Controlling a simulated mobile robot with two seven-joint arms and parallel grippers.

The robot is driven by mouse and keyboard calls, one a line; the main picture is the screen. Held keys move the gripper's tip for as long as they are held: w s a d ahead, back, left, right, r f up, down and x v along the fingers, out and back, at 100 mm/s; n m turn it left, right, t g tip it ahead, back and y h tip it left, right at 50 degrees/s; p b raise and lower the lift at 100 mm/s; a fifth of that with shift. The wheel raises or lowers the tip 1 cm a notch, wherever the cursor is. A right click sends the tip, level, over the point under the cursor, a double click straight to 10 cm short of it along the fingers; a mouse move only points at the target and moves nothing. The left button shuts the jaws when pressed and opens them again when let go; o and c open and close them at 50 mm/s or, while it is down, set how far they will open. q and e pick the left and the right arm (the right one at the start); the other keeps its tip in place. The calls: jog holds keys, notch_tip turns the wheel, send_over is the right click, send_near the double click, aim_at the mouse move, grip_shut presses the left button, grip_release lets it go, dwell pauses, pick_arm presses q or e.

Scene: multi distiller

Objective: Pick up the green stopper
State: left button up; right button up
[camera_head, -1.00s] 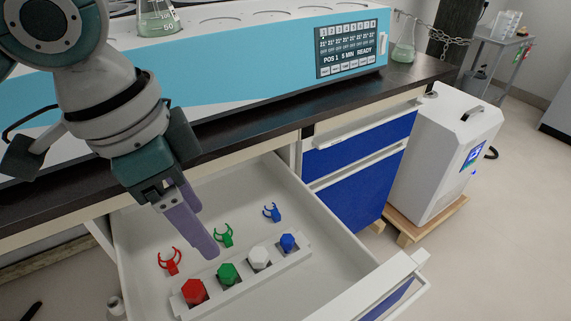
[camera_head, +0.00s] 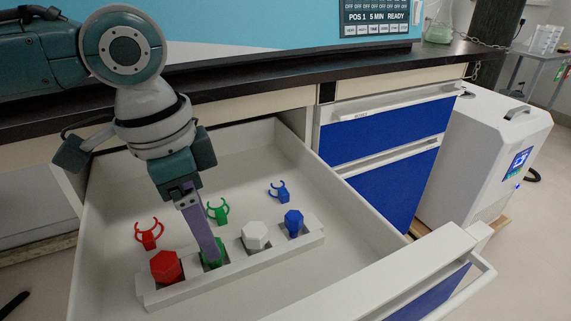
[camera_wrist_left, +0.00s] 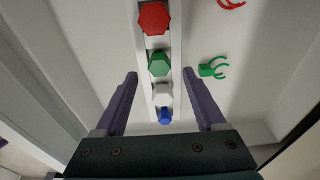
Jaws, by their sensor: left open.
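The green stopper (camera_head: 216,256) sits in a white rack (camera_head: 150,296) inside the open drawer, between the red stopper (camera_head: 166,267) and the white stopper (camera_head: 255,236). My left gripper (camera_head: 217,258) points down over it in the head view and partly hides it. In the left wrist view the green stopper (camera_wrist_left: 159,63) lies ahead of the open fingers of my left gripper (camera_wrist_left: 162,76), near the middle of the gap. Nothing is between the fingers' pads in contact. My right gripper is not in view.
A blue stopper (camera_head: 293,222) ends the row. Red (camera_head: 149,234), green (camera_head: 218,211) and blue (camera_head: 279,191) clips lie behind the rack on the drawer floor. Drawer walls surround them, and the dark countertop (camera_head: 270,85) edge is behind.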

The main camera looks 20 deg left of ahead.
aim_at(218, 263)
pick_arm(q)
notch_tip(218, 263, down, 4)
jog(key=shift+d+f+b, duration=0.1)
jog(key=shift+b, duration=0.9)
jog(key=shift+c, duration=0.4)
grip_shut()
